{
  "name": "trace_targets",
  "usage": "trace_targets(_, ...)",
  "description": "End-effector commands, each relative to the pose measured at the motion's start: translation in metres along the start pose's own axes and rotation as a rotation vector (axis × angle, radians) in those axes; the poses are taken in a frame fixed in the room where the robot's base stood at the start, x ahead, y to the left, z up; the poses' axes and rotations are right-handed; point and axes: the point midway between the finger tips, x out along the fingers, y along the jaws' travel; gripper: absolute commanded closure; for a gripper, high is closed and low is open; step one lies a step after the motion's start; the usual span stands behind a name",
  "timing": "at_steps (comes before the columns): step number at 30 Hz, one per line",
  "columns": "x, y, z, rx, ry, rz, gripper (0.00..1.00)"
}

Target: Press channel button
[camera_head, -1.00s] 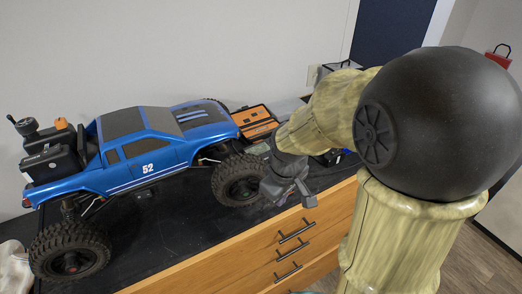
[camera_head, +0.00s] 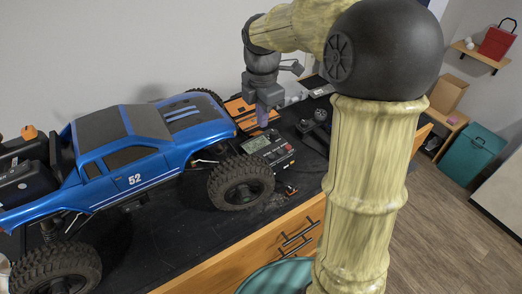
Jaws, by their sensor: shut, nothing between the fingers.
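A small black device (camera_head: 275,152) with a pale screen and red marks lies on the black worktop, just right of the blue truck's front wheel. It looks like a charger; its single buttons are too small to tell apart, so I cannot pick out the channel button. My gripper (camera_head: 263,120) points down with its fingers together and empty. It is over the far side of the device in the picture. I cannot tell whether the fingertips touch anything.
A blue truck (camera_head: 135,160) marked 52 fills the left of the worktop (camera_head: 170,225). An orange and black case (camera_head: 240,112) stands behind the gripper. A dark controller-like item (camera_head: 316,128) lies to the right. Wooden drawers (camera_head: 270,250) form the front.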

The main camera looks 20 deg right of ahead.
Motion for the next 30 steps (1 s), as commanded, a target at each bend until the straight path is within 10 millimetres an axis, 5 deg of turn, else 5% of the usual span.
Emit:
trace_targets(11,0.017,0.0,-0.001,0.002,0.002,-0.004,1.0)
trace_targets(30,0.123,-0.001,-0.001,0.002,0.002,-0.004,1.0)
